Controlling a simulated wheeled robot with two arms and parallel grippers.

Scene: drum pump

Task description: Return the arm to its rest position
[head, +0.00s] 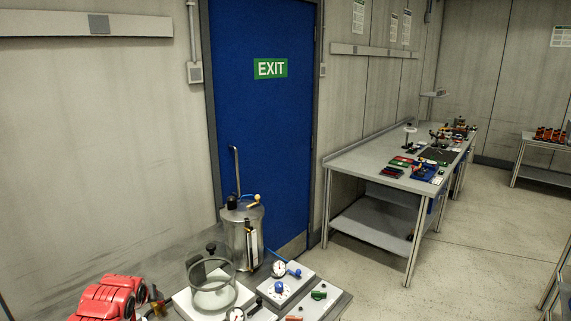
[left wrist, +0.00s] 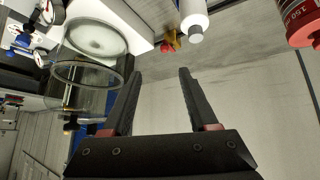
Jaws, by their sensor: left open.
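My left gripper (left wrist: 160,72) shows in the left wrist view with its two dark fingers spread apart. It is open and nothing is between the fingers. A clear glass cylinder (left wrist: 82,98) stands to the left of the fingers in that view, apart from them. The same cylinder (head: 228,272) shows at the bottom of the head view. I cannot make out my left gripper in the head view. My right gripper is in neither view.
A metal drum (head: 237,235) with a tall rod stands behind the cylinder. Red objects (head: 103,300) lie at the bench's left. Gauge panels (head: 282,289) sit at the right. A white bottle (left wrist: 193,14) and a red container (left wrist: 298,20) lie beyond the fingers.

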